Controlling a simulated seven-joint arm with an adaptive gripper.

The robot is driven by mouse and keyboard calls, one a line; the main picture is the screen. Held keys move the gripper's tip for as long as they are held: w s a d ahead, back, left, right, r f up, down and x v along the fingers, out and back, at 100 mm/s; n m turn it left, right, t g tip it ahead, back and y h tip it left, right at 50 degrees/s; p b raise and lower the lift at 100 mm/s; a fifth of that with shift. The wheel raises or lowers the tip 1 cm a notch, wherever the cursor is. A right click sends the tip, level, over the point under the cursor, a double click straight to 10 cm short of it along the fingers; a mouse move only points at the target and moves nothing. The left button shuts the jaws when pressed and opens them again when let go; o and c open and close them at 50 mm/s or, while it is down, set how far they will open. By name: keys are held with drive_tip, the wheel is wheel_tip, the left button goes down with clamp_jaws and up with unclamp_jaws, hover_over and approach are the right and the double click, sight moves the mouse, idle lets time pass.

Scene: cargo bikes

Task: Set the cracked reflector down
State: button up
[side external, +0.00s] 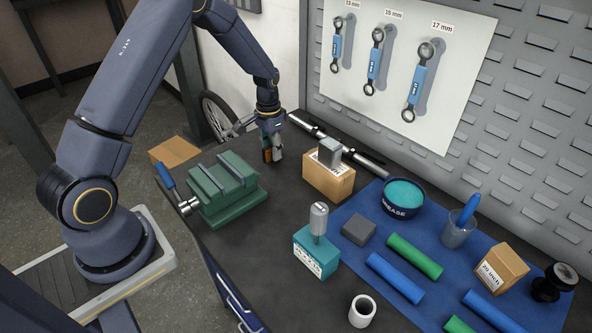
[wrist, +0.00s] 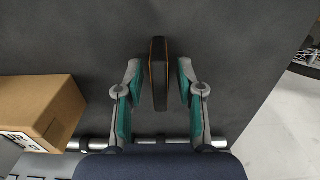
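The reflector, a thin dark slab with orange edges, stands on edge between my fingers in the wrist view (wrist: 158,74). In the side view its orange face (side external: 266,155) shows low at the dark bench top, near the back edge and right of the green vise. My gripper (wrist: 158,82) points down around it. The fingers are open, with a narrow gap on each side of the reflector. It appears to rest on the bench, though its underside is hidden. I cannot make out a crack. My gripper also shows in the side view (side external: 272,150).
A cardboard box (side external: 328,180) with a grey block stands right of my gripper; a box shows at left in the wrist view (wrist: 38,105). The green vise (side external: 222,190) is on the left. A metal bar (side external: 340,143) lies behind. The blue mat (side external: 345,218) holds grips and a grease tub.

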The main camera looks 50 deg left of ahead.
wheel_tip(320, 180, up, 12)
wheel_tip(320, 180, up, 8)
drive_tip(key=t, duration=0.1)
hover_over(271, 145)
drive_tip(key=s+d, duration=0.4)
drive_tip(key=s+d+r+t, duration=0.2)
drive_tip(key=s+d+r, duration=0.1)
drive_tip(key=s, duration=0.6)
drive_tip(key=s+d+r+t, duration=0.2)
drive_tip(key=s+d+r, duration=0.2)
drive_tip(key=s, duration=0.6)
drive_tip(key=shift+s+d+t, duration=0.3)
drive_tip(key=shift+d, duration=0.95)
